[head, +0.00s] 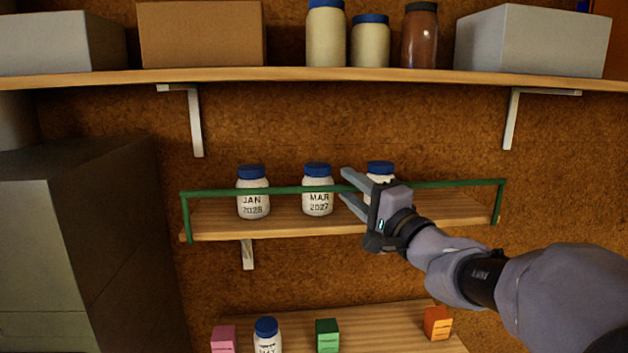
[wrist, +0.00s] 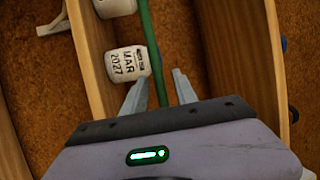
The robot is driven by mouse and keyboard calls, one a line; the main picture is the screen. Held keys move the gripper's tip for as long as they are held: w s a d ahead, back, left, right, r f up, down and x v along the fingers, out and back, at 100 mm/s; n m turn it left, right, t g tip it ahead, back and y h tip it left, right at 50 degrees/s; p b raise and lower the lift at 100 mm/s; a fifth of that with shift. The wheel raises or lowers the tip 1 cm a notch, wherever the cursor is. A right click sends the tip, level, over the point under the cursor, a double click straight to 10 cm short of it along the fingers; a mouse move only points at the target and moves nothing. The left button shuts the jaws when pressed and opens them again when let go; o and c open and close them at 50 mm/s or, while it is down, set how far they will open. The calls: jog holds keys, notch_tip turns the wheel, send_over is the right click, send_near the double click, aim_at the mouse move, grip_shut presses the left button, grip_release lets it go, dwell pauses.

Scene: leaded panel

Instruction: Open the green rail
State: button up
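The green rail (head: 283,190) runs across the front of the middle shelf (head: 290,228), in front of the jars, with an upright at each end. It also shows in the wrist view (wrist: 151,45). My gripper (head: 343,187) is at the rail, just right of the MAR 2027 jar (head: 318,200). In the wrist view my gripper's fingers (wrist: 160,88) stand apart on either side of the rail, with a gap on each side. The JAN 2028 jar (head: 252,205) stands to the left. A third blue-lidded jar (head: 380,168) is partly hidden behind my gripper.
The upper shelf (head: 300,75) holds boxes and several jars. The lower shelf (head: 380,322) holds a pink box (head: 224,340), a blue-lidded jar (head: 266,338), a green box (head: 327,336) and an orange box (head: 437,323). A grey cabinet (head: 80,230) stands at the left.

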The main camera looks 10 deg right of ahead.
jog(key=shift+w, duration=0.15)
grip_shut()
jog(key=shift+r, duration=0.1)
dwell(1.3)
